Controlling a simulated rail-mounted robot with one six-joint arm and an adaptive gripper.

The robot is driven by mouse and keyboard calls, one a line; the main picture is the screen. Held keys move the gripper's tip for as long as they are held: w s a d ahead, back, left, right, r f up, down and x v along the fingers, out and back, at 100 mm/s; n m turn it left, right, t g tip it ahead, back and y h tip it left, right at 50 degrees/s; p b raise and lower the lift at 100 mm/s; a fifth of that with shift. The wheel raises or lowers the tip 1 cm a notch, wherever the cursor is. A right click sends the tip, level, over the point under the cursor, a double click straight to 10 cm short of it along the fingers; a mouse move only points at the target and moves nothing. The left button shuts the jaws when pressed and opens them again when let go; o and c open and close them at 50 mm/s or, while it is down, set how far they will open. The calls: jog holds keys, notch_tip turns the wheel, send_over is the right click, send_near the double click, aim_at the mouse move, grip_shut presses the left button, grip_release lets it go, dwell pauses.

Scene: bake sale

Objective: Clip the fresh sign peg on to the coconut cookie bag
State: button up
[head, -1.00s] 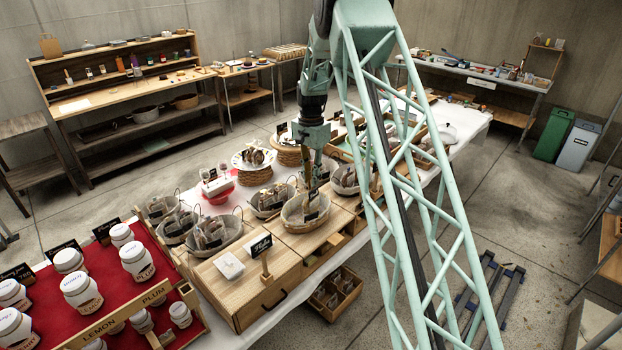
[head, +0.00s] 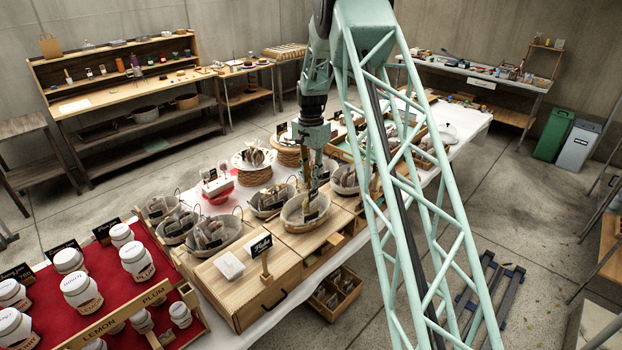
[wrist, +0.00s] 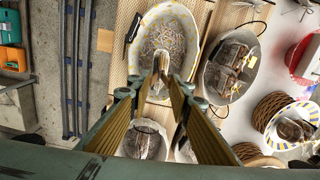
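My gripper (wrist: 163,84) points down over a pale oval basket with a patterned lining (wrist: 188,24). In the head view, my gripper (head: 314,184) is above this basket (head: 291,217). The fingertips are close together around or just behind a small upright greyish-brown thing (wrist: 162,63). I cannot tell whether it is a bag top or a peg, nor whether the fingers grip it. A small black sign (wrist: 133,27) is at the basket's left rim in the wrist view. I cannot read its text or pick out the coconut cookie bag.
The basket stands on wooden boxes (head: 240,285) on a long white-covered table. Another basket with bags (wrist: 231,64) is close beside it in the wrist view. A wooden sign stand (head: 261,247) is at the front, and a red jar display (head: 65,322) is at left.

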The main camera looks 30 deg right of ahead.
jog(key=o, duration=0.6)
jog(key=shift+r, duration=0.2)
dwell(0.4)
notch_tip(320, 180, up, 7)
jog(key=p, duration=0.2)
jog(key=shift+f, duration=0.2)
dwell(1.2)
jog(key=shift+r, duration=0.1)
dwell(0.5)
